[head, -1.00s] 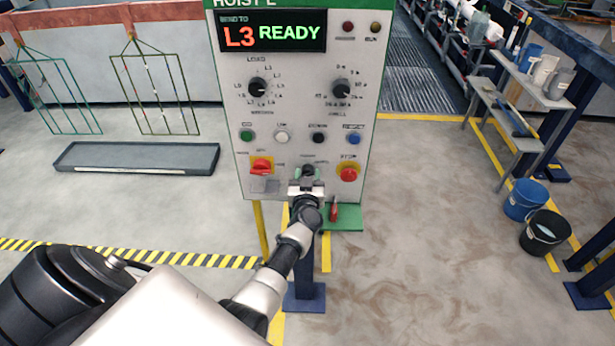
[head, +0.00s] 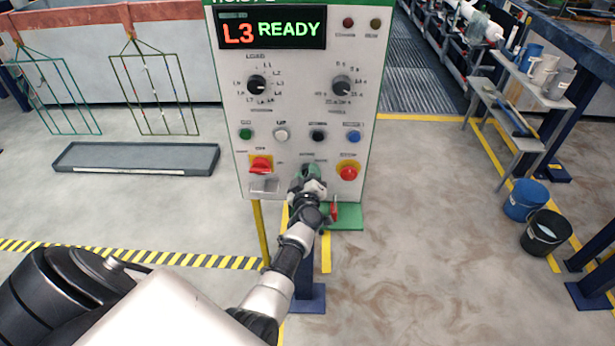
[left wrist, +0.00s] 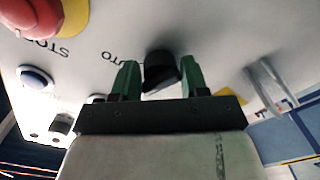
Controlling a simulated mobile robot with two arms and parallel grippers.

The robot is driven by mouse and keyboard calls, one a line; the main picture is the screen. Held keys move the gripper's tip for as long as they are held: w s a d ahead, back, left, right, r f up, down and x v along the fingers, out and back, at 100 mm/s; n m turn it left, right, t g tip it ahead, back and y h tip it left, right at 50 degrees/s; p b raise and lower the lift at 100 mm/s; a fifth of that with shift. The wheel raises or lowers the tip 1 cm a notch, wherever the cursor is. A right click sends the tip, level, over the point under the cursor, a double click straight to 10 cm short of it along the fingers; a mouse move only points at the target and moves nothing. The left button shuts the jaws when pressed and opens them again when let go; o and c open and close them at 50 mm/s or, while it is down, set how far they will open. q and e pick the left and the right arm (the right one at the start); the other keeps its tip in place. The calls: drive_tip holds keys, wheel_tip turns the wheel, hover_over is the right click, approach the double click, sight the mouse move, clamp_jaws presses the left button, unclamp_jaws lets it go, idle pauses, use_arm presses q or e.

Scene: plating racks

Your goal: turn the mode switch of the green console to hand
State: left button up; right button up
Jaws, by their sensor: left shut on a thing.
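The console (head: 300,130) is pale grey with green edges and a lit display reading L3 READY. Its mode switch is a black knob at the bottom middle, mostly covered by my gripper in the head view. It shows in the left wrist view as a black knob (left wrist: 161,70), with AUTO lettering beside it. My left gripper (head: 308,172) is at this knob, its two green fingers shut on it from either side. The gripper is tilted in the head view. The knob's exact pointing direction is hidden. My right gripper is not in view.
A red rotary switch (head: 260,164) is left of my gripper and a red stop button (head: 348,172) is right of it. Several push buttons and two dials sit above. A green shelf (head: 346,216) with a red item is below.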

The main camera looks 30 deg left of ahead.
use_arm(q)
drive_tip(key=shift+f+n+b, duration=0.1)
drive_tip(key=shift+n+b, duration=0.25)
drive_tip(key=shift+n, duration=1.25)
drive_tip(key=o, duration=0.8)
drive_tip(key=shift+c, duration=0.2)
drive_tip(key=p+v, duration=0.4)
drive_tip(key=v, duration=0.6)
drive_tip(key=shift+s+d+n, duration=0.3)
